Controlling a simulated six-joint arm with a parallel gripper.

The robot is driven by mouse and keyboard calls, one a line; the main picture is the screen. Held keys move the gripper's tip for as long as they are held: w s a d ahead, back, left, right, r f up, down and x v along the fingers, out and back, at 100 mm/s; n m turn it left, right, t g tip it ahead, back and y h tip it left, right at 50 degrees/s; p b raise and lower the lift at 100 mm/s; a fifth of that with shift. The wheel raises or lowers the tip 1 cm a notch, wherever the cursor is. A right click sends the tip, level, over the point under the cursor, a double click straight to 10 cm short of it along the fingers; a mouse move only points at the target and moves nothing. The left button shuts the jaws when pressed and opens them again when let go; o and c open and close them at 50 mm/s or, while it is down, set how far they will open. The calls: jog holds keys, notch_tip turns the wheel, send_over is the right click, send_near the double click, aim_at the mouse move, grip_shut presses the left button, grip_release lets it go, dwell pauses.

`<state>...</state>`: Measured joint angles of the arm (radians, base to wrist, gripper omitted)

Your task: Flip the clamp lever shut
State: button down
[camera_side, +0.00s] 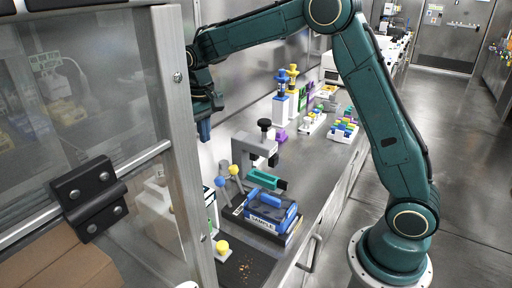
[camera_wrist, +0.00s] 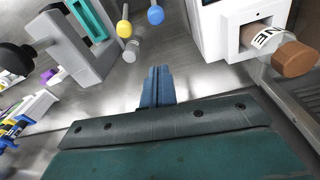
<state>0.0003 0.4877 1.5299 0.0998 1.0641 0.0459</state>
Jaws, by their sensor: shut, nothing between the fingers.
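A grey clamp-like frame (camera_side: 256,148) with a black knob (camera_side: 264,124) stands on the bench in the side view. In the wrist view the frame (camera_wrist: 92,62) is at upper left, with its black knob (camera_wrist: 15,60) at the far left. Two rods stand near it, one tipped with a yellow ball (camera_wrist: 124,28) and one with a blue ball (camera_wrist: 155,15). I cannot tell which part is the clamp lever. My gripper (camera_wrist: 157,72) is shut and empty, apart from the rods and frame. In the side view my gripper (camera_side: 204,130) hangs left of the frame, partly behind the door post.
A white box (camera_wrist: 222,28) holding a brown-capped cylinder (camera_wrist: 295,58) is at right in the wrist view. A blue case (camera_side: 268,212) and a teal piece (camera_side: 264,179) lie on the bench. Bottles (camera_side: 281,100) stand farther back. A framed glass panel (camera_side: 85,100) fills the left.

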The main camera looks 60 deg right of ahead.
jog(key=shift+w+f, duration=0.65)
jog(key=shift+f, duration=0.25)
jog(key=shift+w+f, duration=0.6)
jog(key=shift+f, duration=0.3)
jog(key=shift+f, duration=0.1)
send_over(224, 193)
jog(key=w, duration=0.5)
notch_tip(224, 193, down, 8)
jog(key=shift+s+d+f, duration=0.2)
jog(key=shift+d+f, duration=0.05)
jog(key=shift+d, duration=0.2)
